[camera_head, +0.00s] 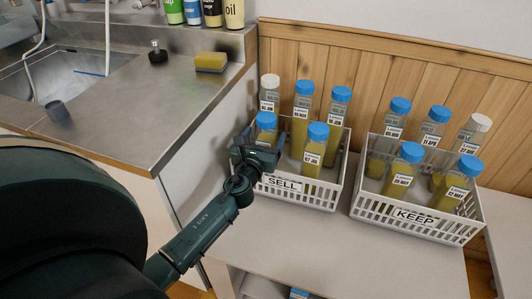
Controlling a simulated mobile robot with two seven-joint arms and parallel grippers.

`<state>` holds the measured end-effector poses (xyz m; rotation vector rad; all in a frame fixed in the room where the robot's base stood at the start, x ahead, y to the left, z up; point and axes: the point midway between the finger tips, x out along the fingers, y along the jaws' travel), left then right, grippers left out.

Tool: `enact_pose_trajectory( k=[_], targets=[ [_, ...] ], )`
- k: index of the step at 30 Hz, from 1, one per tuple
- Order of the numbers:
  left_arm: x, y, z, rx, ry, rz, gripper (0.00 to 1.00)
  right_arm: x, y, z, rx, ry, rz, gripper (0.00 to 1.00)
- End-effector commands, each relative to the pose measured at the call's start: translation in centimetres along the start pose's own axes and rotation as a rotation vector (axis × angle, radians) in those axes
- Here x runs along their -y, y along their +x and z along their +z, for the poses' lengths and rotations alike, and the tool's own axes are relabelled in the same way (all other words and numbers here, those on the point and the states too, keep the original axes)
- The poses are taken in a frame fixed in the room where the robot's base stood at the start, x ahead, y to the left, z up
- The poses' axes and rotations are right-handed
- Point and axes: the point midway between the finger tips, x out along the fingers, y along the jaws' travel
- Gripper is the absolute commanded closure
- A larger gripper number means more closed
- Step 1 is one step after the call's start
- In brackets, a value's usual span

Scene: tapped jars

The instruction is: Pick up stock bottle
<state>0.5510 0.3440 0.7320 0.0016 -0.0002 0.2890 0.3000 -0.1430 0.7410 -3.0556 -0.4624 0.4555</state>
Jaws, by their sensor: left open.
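Several clear bottles with yellowish contents and blue or white caps stand in two white crates; the labels are too small to tell which is the stock bottle. The SELL crate (325,197) holds a blue-capped bottle (266,122) at its front left, a white-capped one (270,82) behind it, and several others. The KEEP crate (451,232) holds several more, one white-capped (481,122). My left gripper (257,156) is open at the SELL crate's front left corner, in front of the front left bottle, whose lower part it hides. Contact cannot be told. My right gripper is out of view.
Both crates stand on a pale table (330,250) against a wooden panel (430,80), with a narrow gap between them. At left, a steel counter (165,100) carries a sponge (211,62) and several bottles at the back. The table front is clear.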

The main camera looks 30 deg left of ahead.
Motion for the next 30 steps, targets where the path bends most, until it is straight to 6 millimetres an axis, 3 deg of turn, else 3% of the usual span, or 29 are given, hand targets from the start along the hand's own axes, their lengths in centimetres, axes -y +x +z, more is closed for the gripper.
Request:
enact_pose_trajectory(
  k=[7,16,30],
  targets=[
    [0.1,3.5,-0.1,0.002,-0.001,0.000,0.20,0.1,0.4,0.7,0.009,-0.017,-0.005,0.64],
    [0.1,3.9,-0.1,0.000,-0.002,-0.001,0.21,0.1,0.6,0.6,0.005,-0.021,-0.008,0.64],
    [0.1,3.9,-0.1,0.000,-0.002,-0.001,0.59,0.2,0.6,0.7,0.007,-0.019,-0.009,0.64]
  ],
)
